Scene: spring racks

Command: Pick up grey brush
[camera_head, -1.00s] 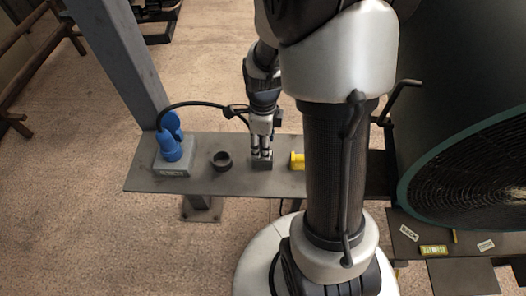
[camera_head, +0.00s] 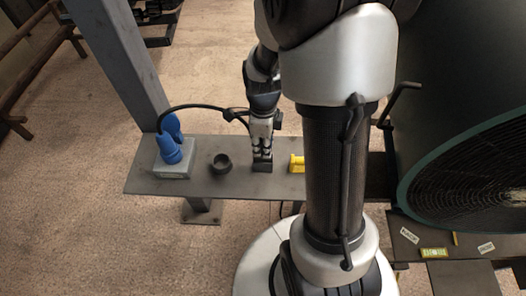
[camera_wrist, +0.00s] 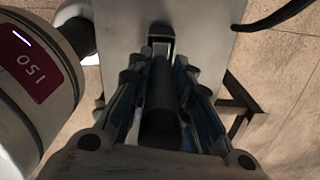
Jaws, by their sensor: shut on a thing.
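The grey brush is a small dark grey block (camera_head: 262,167) on the grey metal shelf (camera_head: 235,184), with its upper part hidden by my gripper in the head view. My gripper (camera_head: 262,154) points down over it and is shut on it. In the wrist view a dark upright handle (camera_wrist: 160,105) lies between the two fingers of my gripper (camera_wrist: 160,75). In the head view the block's lower part still looks close to or on the shelf; I cannot tell if it touches.
A dark round cup (camera_head: 221,163) stands left of the brush. A blue tool on a grey box (camera_head: 173,158) is further left, by a grey post (camera_head: 118,58). A yellow piece (camera_head: 297,163) is close on the right. A large drum (camera_head: 465,185) stands far right.

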